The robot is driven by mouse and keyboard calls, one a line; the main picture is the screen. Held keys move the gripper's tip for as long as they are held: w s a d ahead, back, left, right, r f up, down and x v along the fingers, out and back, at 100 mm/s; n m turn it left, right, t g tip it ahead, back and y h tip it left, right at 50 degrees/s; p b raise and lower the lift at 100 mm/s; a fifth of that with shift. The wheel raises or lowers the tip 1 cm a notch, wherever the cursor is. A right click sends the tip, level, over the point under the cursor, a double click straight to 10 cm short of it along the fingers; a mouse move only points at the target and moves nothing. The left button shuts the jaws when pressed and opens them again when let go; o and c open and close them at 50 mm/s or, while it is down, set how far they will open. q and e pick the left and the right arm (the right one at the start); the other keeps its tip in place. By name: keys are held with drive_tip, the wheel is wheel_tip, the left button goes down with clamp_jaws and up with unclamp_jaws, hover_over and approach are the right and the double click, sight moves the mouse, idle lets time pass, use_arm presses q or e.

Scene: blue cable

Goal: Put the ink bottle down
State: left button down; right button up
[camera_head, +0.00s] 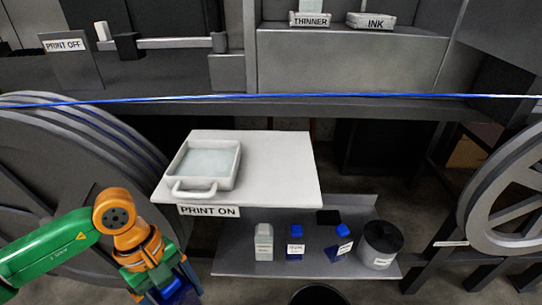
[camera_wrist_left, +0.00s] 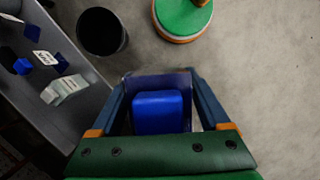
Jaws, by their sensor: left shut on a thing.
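My left gripper (camera_head: 182,286) is at the lower left of the head view, left of the low grey shelf and apart from it. It is shut on the blue ink bottle (camera_wrist_left: 158,112), which shows between the fingers in the left wrist view, where the gripper (camera_wrist_left: 158,78) points over the floor. In the head view only a bit of the blue bottle (camera_head: 176,289) shows between the fingers. No label on it can be read. My right gripper is not in view.
The grey shelf (camera_head: 232,263) carries a white bottle (camera_head: 264,243), two blue bottles (camera_head: 295,245) and a grey can (camera_head: 381,250). A black bin (camera_head: 318,295) stands on the floor in front. Above are a white table (camera_head: 285,170) with a tray, and a blue cable (camera_head: 300,95). Reels flank the shelf.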

sight(176, 281)
use_arm(q)
drive_tip(key=r+m, duration=0.2)
drive_tip(key=m, duration=0.1)
drive_tip(key=r+m+g+y, duration=0.1)
drive_tip(key=m, duration=0.2)
drive_tip(key=d+r+m+y+p, duration=0.1)
drive_tip(key=r+m, duration=0.1)
drive_tip(key=m, duration=0.1)
drive_tip(key=shift+w+r, duration=0.35)
drive_tip(key=shift+d+r+m+y, duration=0.1)
drive_tip(key=shift+r+m+y, duration=0.3)
drive_tip(key=shift+m, duration=0.5)
drive_tip(key=shift+f, duration=0.1)
